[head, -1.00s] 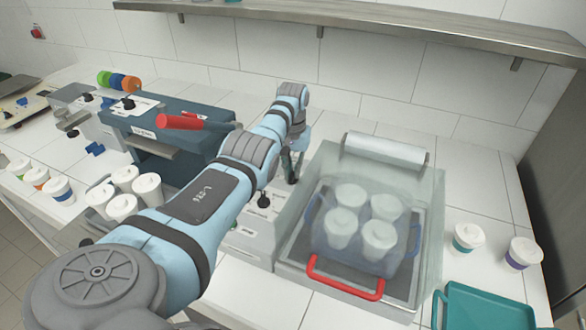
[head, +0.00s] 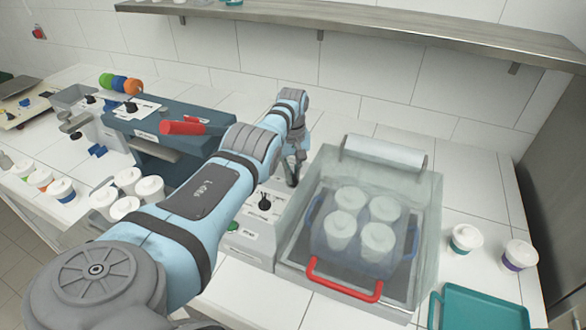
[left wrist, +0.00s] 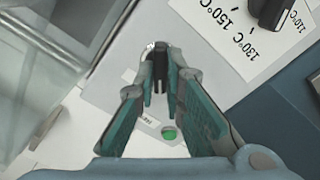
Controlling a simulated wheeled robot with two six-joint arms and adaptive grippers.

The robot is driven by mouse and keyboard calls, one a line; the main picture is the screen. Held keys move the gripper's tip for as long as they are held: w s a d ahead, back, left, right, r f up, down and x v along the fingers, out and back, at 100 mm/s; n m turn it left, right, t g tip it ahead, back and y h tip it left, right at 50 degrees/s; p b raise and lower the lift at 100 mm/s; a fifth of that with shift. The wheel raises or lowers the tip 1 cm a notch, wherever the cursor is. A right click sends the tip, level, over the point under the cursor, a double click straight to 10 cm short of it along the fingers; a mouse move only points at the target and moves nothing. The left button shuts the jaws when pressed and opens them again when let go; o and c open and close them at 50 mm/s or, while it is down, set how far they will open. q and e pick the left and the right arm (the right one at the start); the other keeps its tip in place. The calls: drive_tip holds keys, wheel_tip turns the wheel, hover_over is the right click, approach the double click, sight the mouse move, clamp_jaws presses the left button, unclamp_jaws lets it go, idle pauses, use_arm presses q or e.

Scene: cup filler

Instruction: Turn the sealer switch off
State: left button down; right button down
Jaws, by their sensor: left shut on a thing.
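My left gripper (head: 292,178) points down behind a black dial (head: 264,198) on the grey control panel beside the clear-lidded machine; its tips are hard to make out there. In the left wrist view my gripper (left wrist: 164,72) has its teal fingers closed on a small black switch (left wrist: 160,62), mostly hidden between the fingertips. A round green button (left wrist: 168,134) shows on the grey panel below the fingertips. A black knob (left wrist: 270,12) with temperature marks is at the top right of that view. My right gripper is not in view.
The clear-lidded machine with a red handle (head: 343,280) holds several white cups right of my gripper. A dark blue machine with a red lever (head: 182,128) stands left. Loose cups stand on both sides, and a teal tray (head: 480,318) lies at the front right.

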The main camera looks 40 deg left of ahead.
use_arm(q)
drive_tip(key=n+p, duration=0.1)
drive_tip(key=n, duration=0.4)
drive_tip(key=shift+a+r, duration=0.15)
drive_tip(key=shift+n+p, duration=0.35)
drive_tip(key=shift+n, duration=2.15)
drive_tip(key=shift+s, duration=0.1)
drive_tip(key=c, duration=1.8)
unclamp_jaws()
drive_tip(key=shift+c, duration=0.2)
drive_tip(key=shift+o, duration=0.8)
drive_tip(key=shift+a+f, duration=0.1)
drive_tip(key=shift+f, duration=0.1)
